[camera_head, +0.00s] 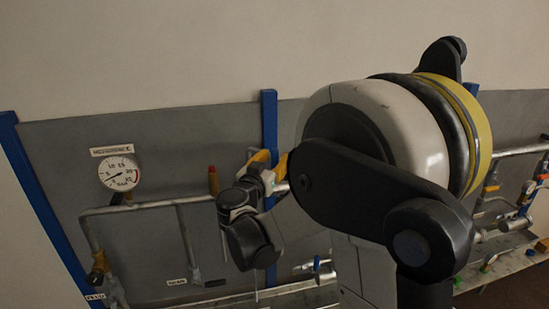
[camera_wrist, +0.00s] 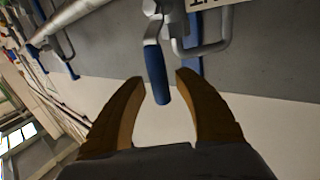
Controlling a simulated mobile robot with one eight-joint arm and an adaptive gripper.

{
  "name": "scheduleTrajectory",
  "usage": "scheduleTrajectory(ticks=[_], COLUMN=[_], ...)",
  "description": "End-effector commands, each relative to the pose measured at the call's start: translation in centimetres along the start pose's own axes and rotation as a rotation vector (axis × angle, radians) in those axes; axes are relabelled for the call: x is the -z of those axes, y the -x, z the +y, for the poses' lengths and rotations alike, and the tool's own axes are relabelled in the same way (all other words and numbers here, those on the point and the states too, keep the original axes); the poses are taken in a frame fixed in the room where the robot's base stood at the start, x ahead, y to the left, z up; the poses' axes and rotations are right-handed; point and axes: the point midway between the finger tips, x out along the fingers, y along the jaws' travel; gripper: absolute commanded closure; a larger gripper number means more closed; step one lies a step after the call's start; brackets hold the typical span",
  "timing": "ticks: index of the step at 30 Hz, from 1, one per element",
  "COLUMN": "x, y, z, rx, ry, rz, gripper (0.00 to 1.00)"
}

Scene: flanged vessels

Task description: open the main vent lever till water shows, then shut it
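A lever with a blue grip (camera_wrist: 157,75) hangs from a grey valve in the wrist view, its grip end pointing toward me. My gripper (camera_wrist: 160,82) is open, with one brown finger on each side of the grip's end; gaps show on both sides. A white label (camera_wrist: 207,4) above the valve is cut off, so I cannot confirm the lever's name. In the head view my gripper (camera_head: 269,166) is by the pipe at the blue post, and my arm hides much of that area. No water is visible.
A round pressure gauge (camera_head: 119,173) sits on the panel at left. A horizontal pipe (camera_head: 155,205) runs along the panel. A blue post (camera_head: 269,120) stands behind my gripper. More valves and a bench (camera_head: 500,268) with small items are at right.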

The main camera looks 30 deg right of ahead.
Motion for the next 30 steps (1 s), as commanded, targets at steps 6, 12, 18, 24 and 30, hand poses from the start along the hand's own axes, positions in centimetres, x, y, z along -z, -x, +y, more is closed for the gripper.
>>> scheduleTrajectory(ticks=[6, 12, 18, 24, 30], x=[0.0, 0.0, 0.1, -0.1, -0.7], y=[0.0, 0.0, -0.4, -1.1, -2.0], z=[0.0, 0.1, 0.7, 1.8, 3.2], rx=[0.000, 0.000, 0.000, -0.002, -0.002], ry=[0.000, -0.011, -0.069, -0.189, -0.344], rz=[0.000, -0.008, -0.047, -0.126, -0.229], gripper=[1.00, 1.00, 1.00, 1.00, 1.00])
